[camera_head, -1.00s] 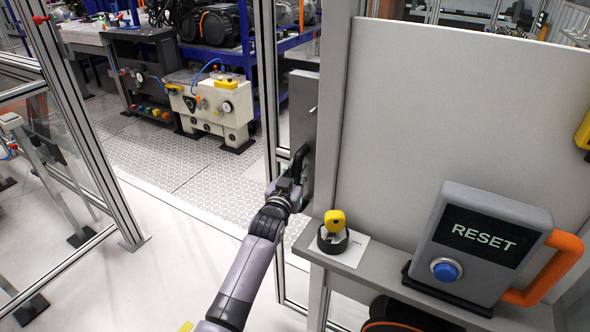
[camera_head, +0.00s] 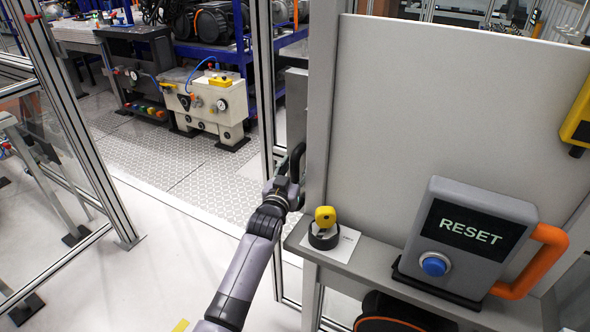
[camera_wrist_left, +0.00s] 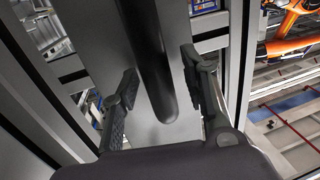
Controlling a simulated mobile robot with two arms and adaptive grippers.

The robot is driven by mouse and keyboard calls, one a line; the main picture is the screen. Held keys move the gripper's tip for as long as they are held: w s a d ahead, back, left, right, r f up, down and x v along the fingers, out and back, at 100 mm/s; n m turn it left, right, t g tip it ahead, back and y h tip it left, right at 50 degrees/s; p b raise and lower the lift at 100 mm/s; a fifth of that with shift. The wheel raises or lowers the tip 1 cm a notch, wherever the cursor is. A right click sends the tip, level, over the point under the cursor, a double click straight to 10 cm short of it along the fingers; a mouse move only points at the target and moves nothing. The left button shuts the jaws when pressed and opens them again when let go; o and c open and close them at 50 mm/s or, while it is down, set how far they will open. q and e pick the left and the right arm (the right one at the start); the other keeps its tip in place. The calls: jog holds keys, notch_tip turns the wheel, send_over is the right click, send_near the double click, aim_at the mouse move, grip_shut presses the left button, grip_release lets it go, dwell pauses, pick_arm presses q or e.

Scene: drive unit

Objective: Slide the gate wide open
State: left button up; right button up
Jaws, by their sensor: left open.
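The gate's grey metal frame (camera_head: 266,85) stands upright in the middle of the head view, beside the large grey panel. A wide gap lies between it and the left fence post. My left gripper (camera_head: 297,168) is at a grey plate (camera_head: 296,100) on the gate, by the panel's edge, which partly hides it. In the left wrist view a dark upright bar handle (camera_wrist_left: 152,60) runs between the open fingers of my left gripper (camera_wrist_left: 160,95). The fingers look apart from the bar on both sides. My right gripper is not in view.
A shelf (camera_head: 375,262) at the right carries a grey RESET box (camera_head: 465,240) with a blue button and a yellow-topped key item (camera_head: 325,218). A fence post (camera_head: 75,120) stands at the left. A cream machine (camera_head: 205,100) stands beyond the gap; the floor there is clear.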

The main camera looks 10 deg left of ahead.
pick_arm(q)
jog(key=shift+s, duration=0.1)
jog(key=s+a, duration=0.2)
jog(key=s, duration=0.9)
jog(key=shift+s, duration=0.4)
